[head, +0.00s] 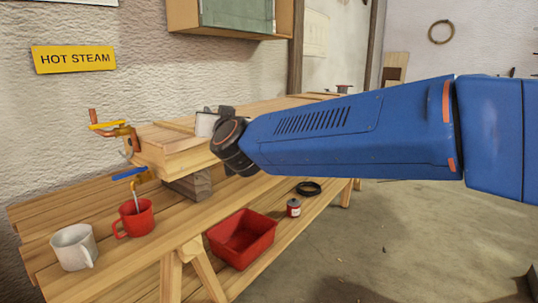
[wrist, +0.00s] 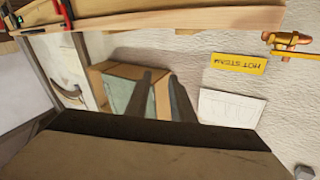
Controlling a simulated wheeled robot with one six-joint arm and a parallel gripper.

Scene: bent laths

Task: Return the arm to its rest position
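My blue arm (head: 350,130) reaches in from the right in the head view, over the wooden bench. It ends in a dark round wrist joint near the raised bench block. In the head view the gripper's fingers are hidden or too small to make out. In the wrist view the two dark fingers of my gripper (wrist: 159,92) stand apart in front of the wall cabinet, with nothing visible between them. The brownish gripper body fills the bottom of that view. No rest position is marked in either view.
A red bin (head: 241,238), a small can (head: 294,207) and a black ring (head: 308,188) sit lower. The wall cabinet (head: 235,12) hangs above. Open floor lies right.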

